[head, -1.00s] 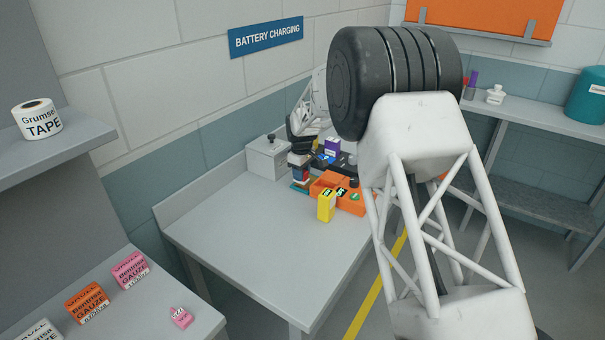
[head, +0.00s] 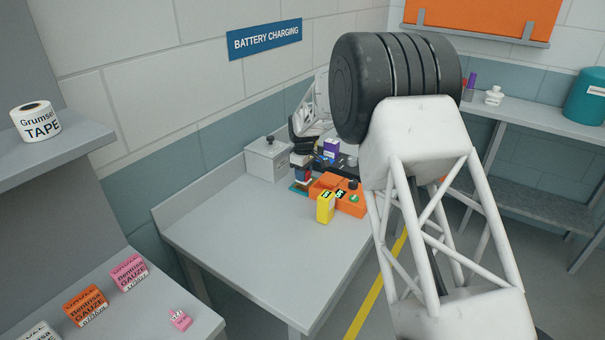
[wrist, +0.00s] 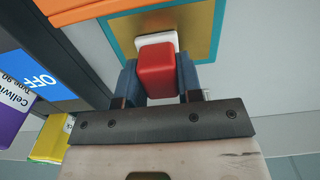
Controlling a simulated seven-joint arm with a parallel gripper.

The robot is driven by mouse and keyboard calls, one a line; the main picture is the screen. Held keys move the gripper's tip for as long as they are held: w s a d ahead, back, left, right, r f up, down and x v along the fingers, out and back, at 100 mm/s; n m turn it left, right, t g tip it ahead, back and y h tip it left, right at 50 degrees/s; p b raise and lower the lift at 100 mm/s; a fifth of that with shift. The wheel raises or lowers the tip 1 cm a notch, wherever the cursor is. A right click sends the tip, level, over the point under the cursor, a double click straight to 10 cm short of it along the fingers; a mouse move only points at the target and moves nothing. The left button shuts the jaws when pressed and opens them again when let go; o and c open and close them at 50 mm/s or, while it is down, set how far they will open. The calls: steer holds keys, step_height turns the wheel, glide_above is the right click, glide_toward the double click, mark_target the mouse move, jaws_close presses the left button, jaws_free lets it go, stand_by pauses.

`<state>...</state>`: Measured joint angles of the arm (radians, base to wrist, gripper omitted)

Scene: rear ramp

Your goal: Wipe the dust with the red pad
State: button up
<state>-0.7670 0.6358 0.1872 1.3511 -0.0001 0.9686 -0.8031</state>
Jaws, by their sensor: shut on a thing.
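The red pad (wrist: 157,68) is a red block with a white base. In the wrist view it is between the two blue-grey fingers of my gripper (wrist: 160,85), which is shut on it. The white base lies over a brownish-gold panel (wrist: 200,25) with a teal border. I cannot tell whether the base touches the panel, and no separate dust marks can be made out on it. In the head view my gripper (head: 302,172) is low at the bench's far side, and the teal edge (head: 297,190) shows under it.
A purple box (head: 331,148) is behind. A grey lidded box (head: 267,160) stands to the left. The front of the grey bench (head: 250,240) is clear.

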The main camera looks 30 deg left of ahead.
steer(key=shift+d+r, duration=0.15)
steer(key=shift+d, duration=1.6)
steer(key=shift+a, duration=2)
steer(key=shift+r, duration=2.9)
steer(key=shift+r, duration=0.15)
steer(key=shift+r, duration=1.35)
